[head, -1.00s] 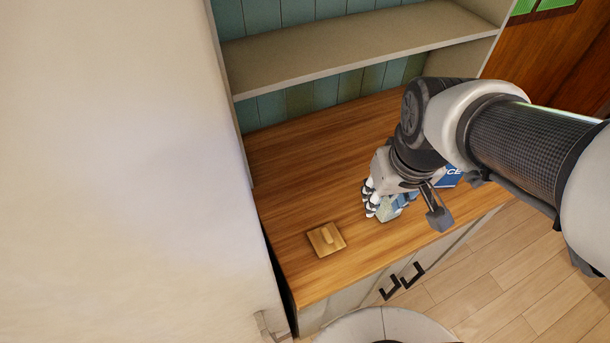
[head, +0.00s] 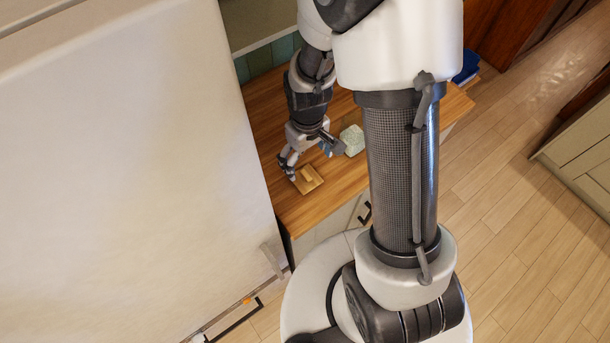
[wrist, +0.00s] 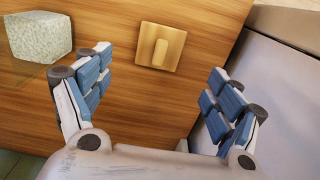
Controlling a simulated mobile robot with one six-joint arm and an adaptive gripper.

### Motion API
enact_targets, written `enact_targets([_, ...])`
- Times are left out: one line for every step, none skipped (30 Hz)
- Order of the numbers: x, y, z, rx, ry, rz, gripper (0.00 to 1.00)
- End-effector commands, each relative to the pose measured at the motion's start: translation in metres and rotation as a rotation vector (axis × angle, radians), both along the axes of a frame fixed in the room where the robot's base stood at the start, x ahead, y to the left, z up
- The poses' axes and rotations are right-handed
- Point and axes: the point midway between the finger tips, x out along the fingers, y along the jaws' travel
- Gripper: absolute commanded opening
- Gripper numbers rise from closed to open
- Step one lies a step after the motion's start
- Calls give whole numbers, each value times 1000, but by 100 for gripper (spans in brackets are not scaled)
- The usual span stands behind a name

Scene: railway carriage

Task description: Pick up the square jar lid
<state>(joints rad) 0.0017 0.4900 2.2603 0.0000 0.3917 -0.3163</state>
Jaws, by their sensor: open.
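The square jar lid (head: 312,184) is a flat wooden square with a raised bar handle. It lies on the wooden counter near its front left end. The lid also shows in the wrist view (wrist: 173,47), whole and unobstructed, beyond the fingertips and between them in width. My gripper (head: 289,168) is above the counter beside the lid, partly overlapping its edge in the head view. In the wrist view my gripper (wrist: 160,75) has its blue-padded fingers spread wide with nothing between them.
A pale speckled block (head: 352,140) stands on the counter (head: 262,110) to the right of the lid; it shows at upper left in the wrist view (wrist: 40,37). A large white surface (head: 130,170) rises close on the left. A blue object (head: 467,66) lies farther right.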

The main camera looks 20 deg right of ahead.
Motion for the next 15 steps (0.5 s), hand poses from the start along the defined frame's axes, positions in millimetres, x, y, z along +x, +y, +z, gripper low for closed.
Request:
enact_targets([-1,0,-13,0,5,0,85])
enact_targets([-1,0,-18,0,4,0,85])
enact_targets([-1,0,-24,0,4,0,85])
enact_targets([-1,0,-28,0,3,0,85])
enact_targets([0,0,-31,0,2,0,85])
enact_targets([-1,0,-35,0,2,0,85])
enact_targets([0,0,-37,0,2,0,85])
enact_targets([0,0,-38,0,1,0,85])
enact_targets([0,0,-39,0,0,0,85])
enact_targets([0,0,-41,0,0,0,85])
enact_targets([0,0,-43,0,0,0,85])
enact_targets([0,0,-47,0,1,0,85])
enact_targets([0,0,-51,0,3,0,85])
enact_targets([1,1,-56,0,3,0,85])
enact_targets([1,1,-63,0,2,0,85])
